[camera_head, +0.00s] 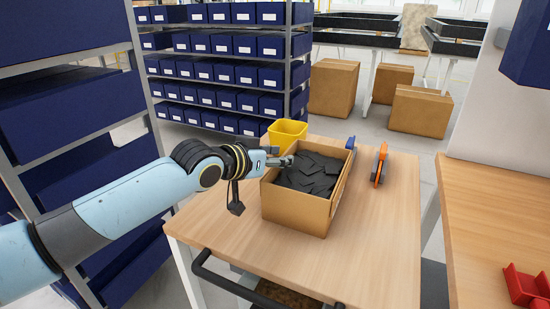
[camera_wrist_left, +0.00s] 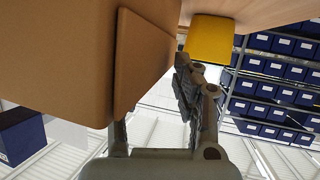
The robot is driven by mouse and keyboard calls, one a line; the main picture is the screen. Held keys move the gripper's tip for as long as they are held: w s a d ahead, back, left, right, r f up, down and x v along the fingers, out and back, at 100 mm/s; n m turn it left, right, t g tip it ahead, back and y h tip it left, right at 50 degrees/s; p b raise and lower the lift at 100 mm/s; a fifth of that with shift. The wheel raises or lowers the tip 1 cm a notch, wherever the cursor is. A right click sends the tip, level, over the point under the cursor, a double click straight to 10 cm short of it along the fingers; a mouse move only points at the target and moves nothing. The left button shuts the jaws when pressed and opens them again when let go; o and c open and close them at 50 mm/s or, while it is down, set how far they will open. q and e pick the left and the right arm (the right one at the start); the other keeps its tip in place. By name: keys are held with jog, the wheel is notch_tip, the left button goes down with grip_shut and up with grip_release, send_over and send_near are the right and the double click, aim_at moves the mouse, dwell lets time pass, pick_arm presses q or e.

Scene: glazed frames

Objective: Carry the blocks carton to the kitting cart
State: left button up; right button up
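The blocks carton (camera_head: 298,209) is an open brown cardboard box on the wooden table, upright, filled with dark flat pieces (camera_head: 312,172). My left gripper (camera_head: 284,161) is at the top of its left wall, near the back corner. In the left wrist view, the carton (camera_wrist_left: 55,60) fills the left side. A cardboard panel (camera_wrist_left: 145,60) lies between the two fingers of my left gripper (camera_wrist_left: 155,100), and partly hides one finger. The other finger is close to the panel's edge; I cannot tell if it presses on it. My right gripper is not in view. I cannot identify the kitting cart for certain.
A yellow bin (camera_head: 287,132) stands behind the carton. Blue-bin shelves (camera_head: 220,65) stand behind and left. Another wooden table (camera_head: 500,220) with a red tray (camera_head: 527,287) is at right. A dark handle bar (camera_head: 250,290) runs along the front.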

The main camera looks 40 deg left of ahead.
pick_arm(q)
jog(key=p+v, duration=0.3)
jog(key=v, duration=0.9)
jog(key=shift+r, duration=0.15)
